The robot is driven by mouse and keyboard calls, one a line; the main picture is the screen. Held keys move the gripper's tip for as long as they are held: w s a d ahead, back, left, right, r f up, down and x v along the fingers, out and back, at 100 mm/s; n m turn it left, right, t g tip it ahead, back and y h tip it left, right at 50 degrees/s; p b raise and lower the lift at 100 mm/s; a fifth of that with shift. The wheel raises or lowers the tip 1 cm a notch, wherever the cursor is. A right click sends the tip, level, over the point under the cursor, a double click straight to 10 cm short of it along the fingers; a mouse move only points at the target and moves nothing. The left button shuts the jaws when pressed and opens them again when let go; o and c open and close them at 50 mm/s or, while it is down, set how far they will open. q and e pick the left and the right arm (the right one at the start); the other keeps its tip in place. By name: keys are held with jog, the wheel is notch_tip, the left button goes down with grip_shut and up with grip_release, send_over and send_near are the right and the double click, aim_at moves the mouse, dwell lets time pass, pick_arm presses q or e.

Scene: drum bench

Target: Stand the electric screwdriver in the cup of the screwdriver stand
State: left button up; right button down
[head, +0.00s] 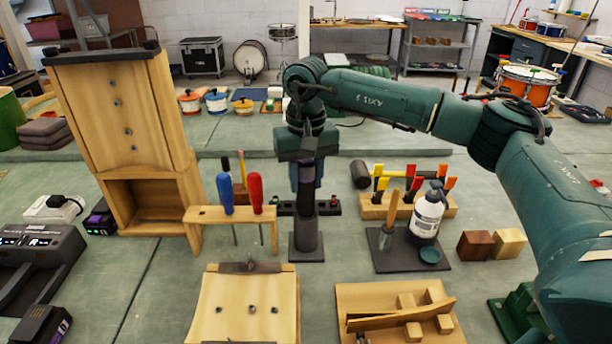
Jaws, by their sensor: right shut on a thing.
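The electric screwdriver (306,188) is a dark upright cylinder with a purple band. My right gripper (306,158) points down and is shut on its upper end; the fingertips are hard to make out. The screwdriver stand (306,237) is a dark grey cup on a square base, directly below the gripper. The screwdriver is lined up with the cup, and its lower end meets or enters the cup's mouth. I cannot tell how deep it sits. My left gripper is not in view.
A wooden rack (203,213) with blue and red screwdrivers stands close left of the stand. A dark mat (388,264) with a white bottle (428,215) lies to the right. A curved wooden piece (245,303) lies in front. A block with colourful clamps (437,205) stands behind right.

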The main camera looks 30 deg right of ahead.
jog(key=c, duration=0.9)
grip_release()
notch_tip(320, 180, up, 13)
jog(key=shift+r+b, duration=0.15)
jog(key=shift+b, duration=0.25)
